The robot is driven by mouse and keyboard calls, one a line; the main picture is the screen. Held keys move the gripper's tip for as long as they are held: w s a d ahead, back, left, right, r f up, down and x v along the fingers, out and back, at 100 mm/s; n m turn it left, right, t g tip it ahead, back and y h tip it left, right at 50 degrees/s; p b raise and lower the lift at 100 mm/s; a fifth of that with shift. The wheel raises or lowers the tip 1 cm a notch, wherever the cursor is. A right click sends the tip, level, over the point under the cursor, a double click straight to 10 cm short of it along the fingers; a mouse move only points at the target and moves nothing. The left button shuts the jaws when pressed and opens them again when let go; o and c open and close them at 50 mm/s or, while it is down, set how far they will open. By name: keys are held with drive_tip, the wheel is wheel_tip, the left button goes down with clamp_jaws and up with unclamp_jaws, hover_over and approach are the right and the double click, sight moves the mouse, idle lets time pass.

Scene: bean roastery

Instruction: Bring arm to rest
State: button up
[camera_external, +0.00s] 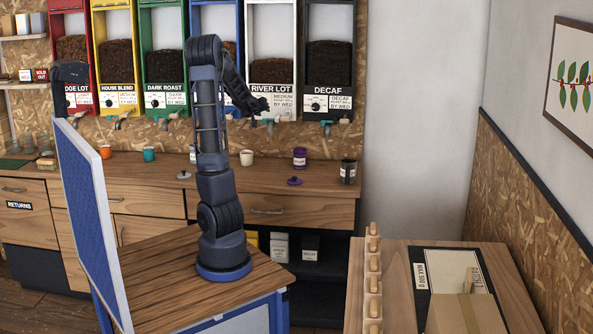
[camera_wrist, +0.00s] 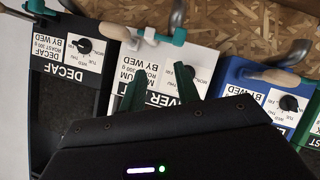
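My arm stands on a wooden-topped base in the middle of the external view, raised and bent over at the top. My gripper (camera_external: 262,104) hangs in front of the white River Lot dispenser (camera_external: 272,72), high above the counter. In the wrist view the picture is upside down; two dark green fingers of my gripper (camera_wrist: 160,80) stand apart with nothing between them. The River Lot label (camera_wrist: 150,65) shows behind and between the fingers. I cannot tell whether the gripper touches the dispenser.
Dispensers with spouts line the wall, including Decaf (camera_external: 328,75) and Dark Roast (camera_external: 165,70). The wooden counter (camera_external: 225,175) below bears cups, jars and lids. A blue panel (camera_external: 92,220) stands at left. A second table (camera_external: 400,300) at right holds a cardboard box (camera_external: 463,313).

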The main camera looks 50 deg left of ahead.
drive_tip(key=s+d+r+m+g, duration=0.1)
drive_tip(key=s+d+m+g, duration=0.15)
drive_tip(key=d, duration=1.05)
drive_tip(key=s+d+r+m+g, duration=0.1)
drive_tip(key=s+d+m+g, duration=0.15)
drive_tip(key=d, duration=1.15)
drive_tip(key=s+d+f+m+g+h, duration=0.1)
drive_tip(key=s+d+m+h, duration=0.5)
drive_tip(key=s+d, duration=1.4)
drive_tip(key=shift+s+d+f+m+h, duration=0.25)
drive_tip(key=shift+s+f+m+h, duration=0.2)
drive_tip(key=shift+m, duration=0.35)
